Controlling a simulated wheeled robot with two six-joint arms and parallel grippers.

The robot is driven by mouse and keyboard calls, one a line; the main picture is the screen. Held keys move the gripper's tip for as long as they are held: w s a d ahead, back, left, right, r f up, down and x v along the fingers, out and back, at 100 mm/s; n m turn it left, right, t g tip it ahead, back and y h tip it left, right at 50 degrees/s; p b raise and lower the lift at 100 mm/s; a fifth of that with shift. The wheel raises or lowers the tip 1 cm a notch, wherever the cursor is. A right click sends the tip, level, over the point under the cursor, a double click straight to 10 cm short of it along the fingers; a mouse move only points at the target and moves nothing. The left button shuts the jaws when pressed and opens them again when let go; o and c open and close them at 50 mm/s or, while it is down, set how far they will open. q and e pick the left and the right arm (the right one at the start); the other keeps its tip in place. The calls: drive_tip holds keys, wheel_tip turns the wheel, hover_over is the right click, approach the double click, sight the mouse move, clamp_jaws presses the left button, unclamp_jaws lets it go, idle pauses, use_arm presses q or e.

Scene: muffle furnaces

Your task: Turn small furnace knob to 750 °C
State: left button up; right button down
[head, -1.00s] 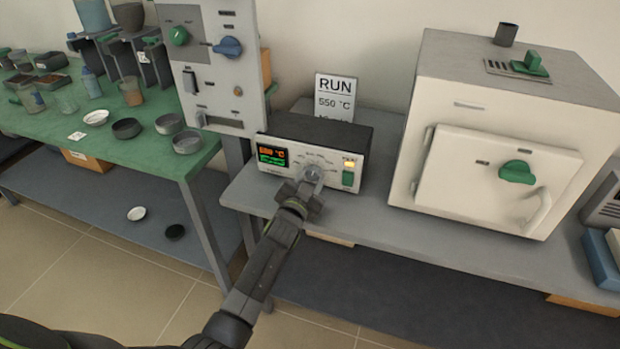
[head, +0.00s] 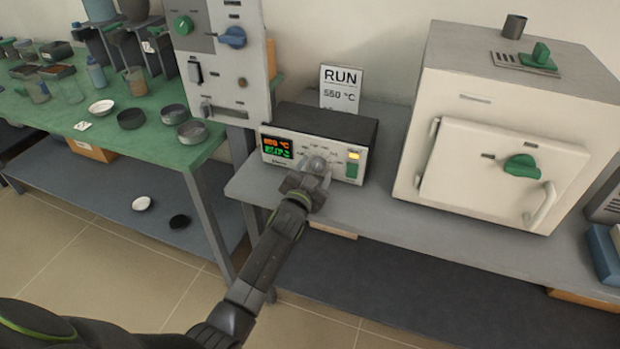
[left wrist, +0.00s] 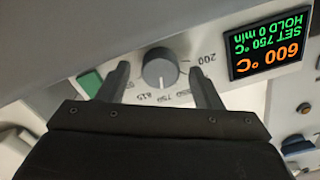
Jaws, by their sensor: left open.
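The small furnace controller (head: 318,134) is a dark box with a pale front on the grey bench. Its grey round knob (left wrist: 160,68) shows in the left wrist view, its pale mark pointing toward the printed 750. The display (left wrist: 267,44), upside down there, reads 600 °C in orange and SET 750 °C, HOLD 0 min in green. My left gripper (head: 308,181) is at the controller's front. In the left wrist view its fingers (left wrist: 160,78) stand open on either side of the knob, with visible gaps. My right gripper is not in view.
A card (head: 340,88) reading RUN 550 °C stands behind the controller. A large white furnace (head: 460,165) with a green knob (head: 522,167) stands to the right. A tall grey panel (head: 218,75) and a green table (head: 70,118) with dishes are to the left.

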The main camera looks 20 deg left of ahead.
use_arm(q)
drive_tip(key=s+p, duration=1)
drive_tip(key=s, duration=0.7)
drive_tip(key=shift+s+a, duration=0.15)
drive_tip(key=shift+a, duration=0.15)
drive_tip(key=s+a+f+n+g, duration=0.1)
drive_tip(key=s+f+g, duration=0.25)
drive_tip(key=f, duration=0.45)
drive_tip(key=s+a+f+n+g+y, duration=0.1)
drive_tip(key=s+a+f+g, duration=0.1)
drive_tip(key=s+f, duration=0.45)
drive_tip(key=s+a+f+n+g, duration=0.1)
drive_tip(key=s+f+g, duration=0.15)
drive_tip(key=f, duration=0.65)
drive_tip(key=s+a+f+n+g, duration=0.1)
drive_tip(key=s+f, duration=0.4)
drive_tip(key=s, duration=0.5)
drive_tip(key=s+a+f+n+g, duration=0.1)
drive_tip(key=s+a+f+g, duration=0.2)
drive_tip(key=s, duration=0.7)
drive_tip(key=s+a+f+n+g, duration=0.1)
drive_tip(key=s+f+g, duration=0.3)
drive_tip(key=s+f, duration=0.3)
drive_tip(key=s, duration=0.4)
drive_tip(key=shift+a+g+y, duration=0.3)
drive_tip(key=shift+a+g, duration=0.1)
